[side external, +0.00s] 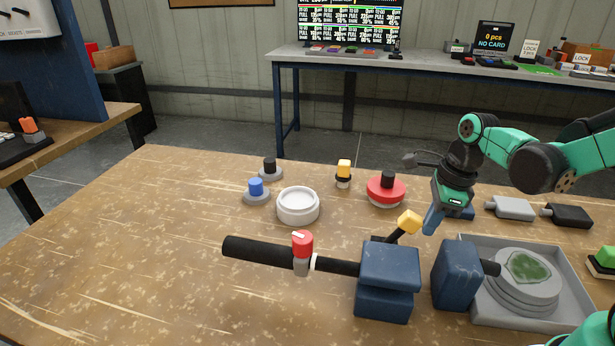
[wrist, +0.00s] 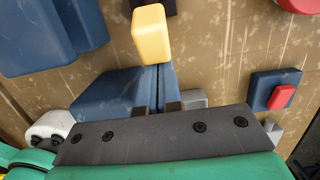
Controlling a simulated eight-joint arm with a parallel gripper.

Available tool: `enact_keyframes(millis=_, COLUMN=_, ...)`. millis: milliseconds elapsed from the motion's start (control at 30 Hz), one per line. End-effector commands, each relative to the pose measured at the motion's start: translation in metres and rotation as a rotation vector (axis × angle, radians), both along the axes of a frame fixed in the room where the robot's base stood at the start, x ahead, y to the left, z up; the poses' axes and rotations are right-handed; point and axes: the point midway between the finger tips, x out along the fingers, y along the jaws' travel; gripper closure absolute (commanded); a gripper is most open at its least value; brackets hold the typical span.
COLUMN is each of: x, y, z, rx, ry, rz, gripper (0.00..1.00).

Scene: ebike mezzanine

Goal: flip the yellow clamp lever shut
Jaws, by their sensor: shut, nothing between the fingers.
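The clamp lever is a short black arm with a yellow block tip (side external: 409,221). It slants up and to the right from behind the left blue clamp block (side external: 390,265). The yellow tip (wrist: 151,34) also shows in the wrist view, just beyond my fingertips. My gripper (side external: 431,226) is shut and empty, its blue fingers pointing down just right of the yellow tip. In the wrist view my gripper (wrist: 160,72) lies close under the tip; whether they touch I cannot tell. The lever's pivot is hidden.
A black bar (side external: 255,251) with a red-topped collar (side external: 302,243) runs into the clamp. A second blue block (side external: 456,274) and a grey tray (side external: 545,322) stand right. Behind are a white dish (side external: 298,206), a red disc (side external: 386,193) and a yellow-topped knob (side external: 344,169).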

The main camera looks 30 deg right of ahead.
Motion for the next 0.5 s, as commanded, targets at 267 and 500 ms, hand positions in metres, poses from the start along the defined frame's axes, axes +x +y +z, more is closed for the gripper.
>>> enact_keyframes(millis=267, x=0.0000, y=0.0000, z=0.0002, rx=-0.002, ry=0.002, rz=0.000, gripper=1.00)
enact_keyframes(millis=500, x=0.0025, y=0.0028, z=0.0031, rx=-0.035, ry=0.036, rz=0.002, gripper=1.00)
